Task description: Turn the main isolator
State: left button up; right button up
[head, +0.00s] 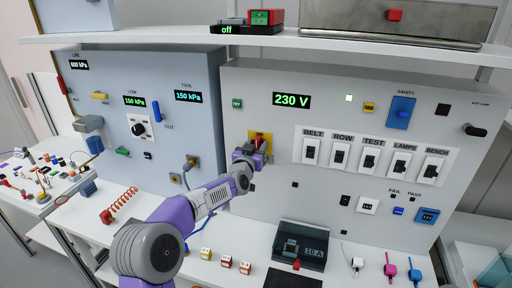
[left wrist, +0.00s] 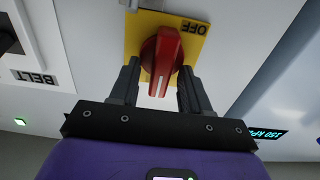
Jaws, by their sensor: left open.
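The main isolator is a red rotary knob (left wrist: 162,55) on a yellow plate (left wrist: 200,42) marked OFF at one corner. In the left wrist view the knob's pale pointer line faces down the picture, towards my gripper. My left gripper (left wrist: 158,78) is open, with one finger on each side of the knob; I cannot tell whether either finger touches it. In the head view the yellow plate (head: 264,137) shows on the grey panel below the 230 V display, with my left gripper (head: 250,155) in front, hiding much of the knob. My right gripper is not in view.
A row of black switches (head: 370,159) labelled BELT to BENCH lies right of the isolator. A blue-grey panel (head: 165,90) with a dial stands at left. A shelf (head: 180,36) runs above. Small blocks and a dark 10 A box (head: 305,243) sit on the bench below.

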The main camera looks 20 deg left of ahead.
pick_arm(q)
jog(key=shift+c, duration=0.3)
grip_shut()
jog(key=shift+a, duration=0.1)
jog(key=n+b, duration=0.3)
jog(key=n, duration=0.3)
jog(key=n+b, duration=0.3)
jog(key=n, duration=0.3)
jog(key=a+n+b, duration=0.1)
jog(key=n+b, duration=0.2)
jog(key=n, duration=0.2)
jog(key=shift+f+n, duration=0.4)
dwell(0.3)
